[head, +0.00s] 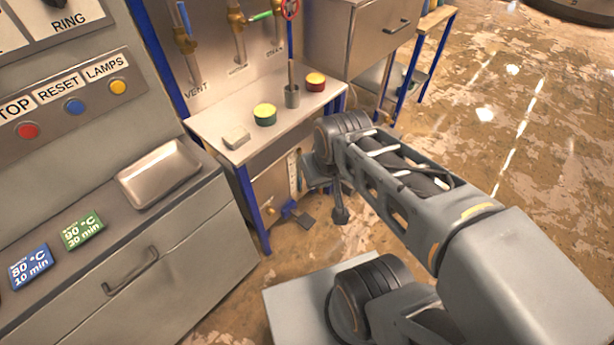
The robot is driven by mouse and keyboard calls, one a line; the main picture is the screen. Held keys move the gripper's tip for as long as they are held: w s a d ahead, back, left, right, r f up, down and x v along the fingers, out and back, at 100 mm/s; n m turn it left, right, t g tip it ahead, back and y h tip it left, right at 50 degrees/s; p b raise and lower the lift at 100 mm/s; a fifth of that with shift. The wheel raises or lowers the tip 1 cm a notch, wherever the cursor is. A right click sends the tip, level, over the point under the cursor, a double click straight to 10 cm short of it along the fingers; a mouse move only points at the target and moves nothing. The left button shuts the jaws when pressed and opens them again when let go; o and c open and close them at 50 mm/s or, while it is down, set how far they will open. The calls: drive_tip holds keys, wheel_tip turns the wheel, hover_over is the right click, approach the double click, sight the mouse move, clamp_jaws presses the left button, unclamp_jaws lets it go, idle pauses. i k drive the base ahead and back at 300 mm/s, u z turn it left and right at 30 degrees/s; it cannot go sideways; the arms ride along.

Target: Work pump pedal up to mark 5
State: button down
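The pump pedal (306,222) is a small dark plate low by the floor under the bench. A blue bracket (289,208) sits beside it. A pale upright strip with small marks (294,172) stands above it; its marks are too small to read. My arm reaches over from the right and bends down in front of the bench. My gripper (340,216) hangs low, just right of the pedal in the picture, and looks apart from it. Its fingers are too small and dark to tell open from shut.
The metal bench (216,125) with blue legs carries a green-and-yellow round piece (265,114), a red one (316,82) and a grey cup (292,97). A drawer cabinet (190,245) with a steel tray (158,172) stands left. Open floor lies right.

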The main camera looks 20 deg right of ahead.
sight(305, 220)
drive_tip(key=z, duration=0.15)
drive_tip(key=k, duration=1.1)
drive_tip(key=u, duration=0.25)
drive_tip(key=i, duration=0.4)
drive_tip(key=u, duration=0.05)
